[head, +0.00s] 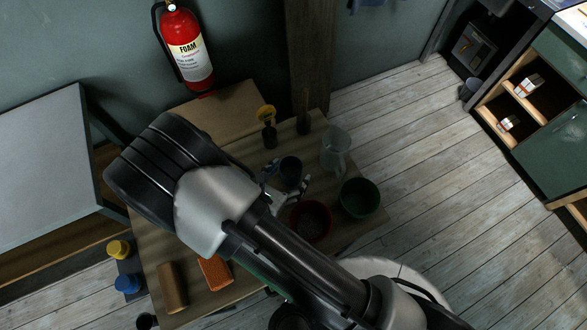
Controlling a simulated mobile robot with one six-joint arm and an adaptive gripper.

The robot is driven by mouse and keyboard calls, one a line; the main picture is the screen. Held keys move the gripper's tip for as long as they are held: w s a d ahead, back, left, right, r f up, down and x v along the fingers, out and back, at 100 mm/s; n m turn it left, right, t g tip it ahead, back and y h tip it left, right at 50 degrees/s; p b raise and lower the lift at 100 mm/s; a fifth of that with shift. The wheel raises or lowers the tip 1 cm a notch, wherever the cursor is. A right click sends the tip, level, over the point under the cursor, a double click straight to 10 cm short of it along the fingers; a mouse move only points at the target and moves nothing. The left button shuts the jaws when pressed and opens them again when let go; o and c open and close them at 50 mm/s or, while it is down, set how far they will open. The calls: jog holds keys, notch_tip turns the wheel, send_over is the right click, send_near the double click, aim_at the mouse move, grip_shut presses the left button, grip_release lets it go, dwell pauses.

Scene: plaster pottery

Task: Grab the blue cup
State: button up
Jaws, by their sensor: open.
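A small dark blue cup (290,168) stands on the wooden table (238,128) in the head view, just beyond my arm. My gripper (286,180) is open at the cup. One finger shows at the cup's left side and the other at its lower right, so the cup appears to be between or just beyond them. My arm hides the gripper's base. I cannot tell whether the fingers touch the cup.
A clear jug (335,148), a green bowl (360,197) and a reddish bowl (311,221) stand close on the right. An orange brick-like block (214,272) and a brown cylinder (172,287) lie at the lower left.

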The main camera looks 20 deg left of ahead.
aim_at(296, 164)
jog(key=x, duration=0.5)
jog(key=b+x, duration=0.1)
jog(key=x, duration=0.1)
jog(key=shift+w+a+f, duration=0.2)
jog(key=shift+w+a, duration=0.15)
jog(key=c, duration=1.2)
jog(key=shift+c, duration=0.3)
